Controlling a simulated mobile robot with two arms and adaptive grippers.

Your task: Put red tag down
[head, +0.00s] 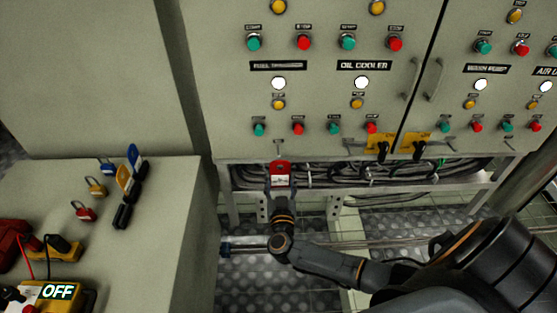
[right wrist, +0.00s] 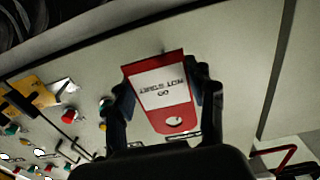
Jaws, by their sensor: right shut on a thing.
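The red tag (head: 280,170), with a white label reading "DO NOT START", is held in front of the lower edge of the control cabinet. It also shows in the right wrist view (right wrist: 160,92), upside down, with a hole at its lower end. My right gripper (head: 281,187) is shut on the tag, with a finger on each side of it. The tag is in the air, well to the right of the grey worktop (head: 165,185). My left gripper is not in view.
Small padlocks, including a red one (head: 85,212), and blue and yellow tags (head: 127,178) lie on the worktop. A yellow device showing "OFF" (head: 55,291) is at its front. The cabinet (head: 225,90) has buttons, switches and handles; cables (head: 350,173) run beneath it.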

